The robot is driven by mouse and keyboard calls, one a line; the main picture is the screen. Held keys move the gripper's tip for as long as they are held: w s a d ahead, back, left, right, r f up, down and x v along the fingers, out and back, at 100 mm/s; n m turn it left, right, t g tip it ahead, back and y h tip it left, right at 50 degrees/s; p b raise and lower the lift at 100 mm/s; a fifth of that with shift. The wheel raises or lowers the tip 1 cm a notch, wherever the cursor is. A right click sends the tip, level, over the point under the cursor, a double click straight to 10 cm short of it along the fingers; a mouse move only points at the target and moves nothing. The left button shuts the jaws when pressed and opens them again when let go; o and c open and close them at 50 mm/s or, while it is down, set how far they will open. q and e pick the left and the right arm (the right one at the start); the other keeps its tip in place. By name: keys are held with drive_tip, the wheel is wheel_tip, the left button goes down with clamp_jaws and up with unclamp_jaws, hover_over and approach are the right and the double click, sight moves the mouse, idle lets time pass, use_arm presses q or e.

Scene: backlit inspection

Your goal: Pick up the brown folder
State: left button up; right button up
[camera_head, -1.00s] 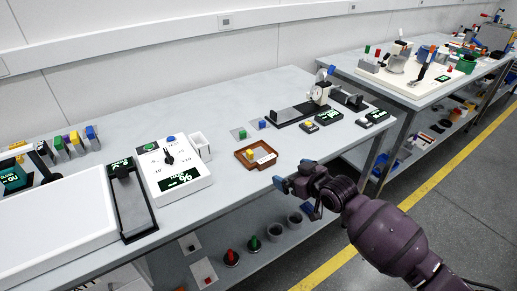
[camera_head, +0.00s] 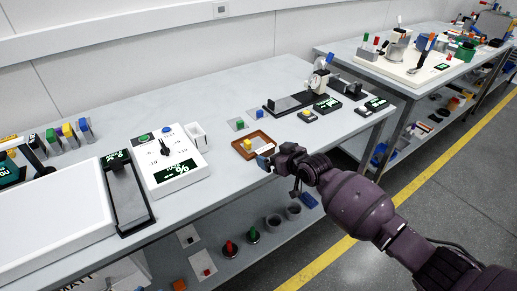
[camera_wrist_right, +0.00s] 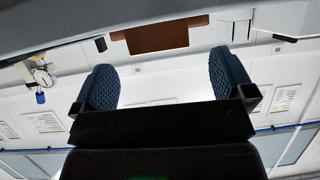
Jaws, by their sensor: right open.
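A brown, shallow, tray-like thing (camera_head: 238,150), the best match for the brown folder, lies near the front edge of the grey table. A yellow block (camera_head: 248,144) and a white piece (camera_head: 265,146) are on it. My right gripper (camera_head: 264,162) is at its near right corner, overlapping it in the head view; I cannot tell whether they touch. In the right wrist view a brown surface (camera_wrist_right: 158,38) shows beyond the spread blue fingers of the right gripper (camera_wrist_right: 175,85), with nothing between them. My left gripper is not in view.
A green block (camera_head: 240,124) and a blue block (camera_head: 260,114) stand behind the brown thing. A white box (camera_head: 197,134) and a dial panel (camera_head: 170,160) are to its left. The table's front edge is close.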

sight(267, 150)
drive_tip(key=shift+b+x, duration=0.35)
drive_tip(key=shift+x, duration=1.35)
drive_tip(key=shift+w+d+r, duration=0.1)
drive_tip(key=c, duration=0.9)
